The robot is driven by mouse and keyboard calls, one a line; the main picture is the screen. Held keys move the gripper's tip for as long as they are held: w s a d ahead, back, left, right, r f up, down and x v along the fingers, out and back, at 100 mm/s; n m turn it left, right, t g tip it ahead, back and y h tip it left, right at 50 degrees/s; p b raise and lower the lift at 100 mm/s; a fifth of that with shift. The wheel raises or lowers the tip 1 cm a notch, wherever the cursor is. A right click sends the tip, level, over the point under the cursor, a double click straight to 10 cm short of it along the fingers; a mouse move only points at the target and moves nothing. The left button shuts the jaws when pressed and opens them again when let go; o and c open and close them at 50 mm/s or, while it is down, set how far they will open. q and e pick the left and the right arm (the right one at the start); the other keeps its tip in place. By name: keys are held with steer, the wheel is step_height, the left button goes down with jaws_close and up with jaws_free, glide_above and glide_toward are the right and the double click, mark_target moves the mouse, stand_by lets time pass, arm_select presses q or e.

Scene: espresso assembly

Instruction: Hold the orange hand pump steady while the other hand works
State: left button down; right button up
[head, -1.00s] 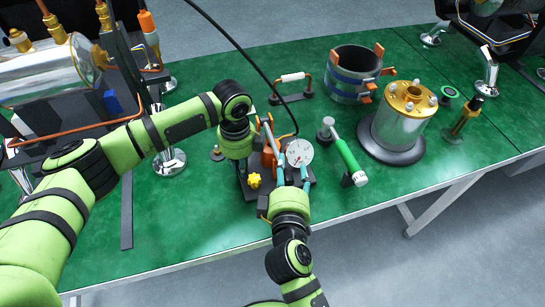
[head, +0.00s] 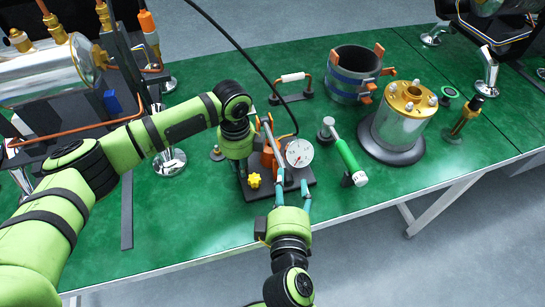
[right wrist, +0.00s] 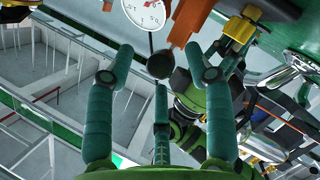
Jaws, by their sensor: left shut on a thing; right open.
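The orange hand pump (head: 267,159) stands on a dark base plate (head: 265,190) near the table's front edge, with a white round gauge (head: 299,153) and a yellow knob (head: 254,180). My left gripper (head: 272,147) is shut on the pump's upper part from the left and hides some of it. My right gripper (head: 293,187) is open and empty in front of the gauge, apart from the pump. In the right wrist view, its teal fingers (right wrist: 158,72) are spread below the gauge (right wrist: 144,12), the orange pump body (right wrist: 183,22) and a black round part (right wrist: 160,65).
A green-handled tool (head: 345,155) lies right of the pump. A white-gripped handle (head: 292,79) lies behind. A boiler assembly (head: 50,75) fills the left. The front-left table top is mostly clear.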

steer(key=v, duration=1.2)
steer(key=shift+c, duration=0.5)
steer(key=n+t+y, duration=0.2)
steer(key=n+y, duration=0.1)
steer(key=y, duration=0.3)
glide_toward(275, 149)
steer(key=shift+x, duration=2.35)
steer(key=shift+f, duration=0.2)
steer(key=shift+a, duration=0.1)
jaws_close()
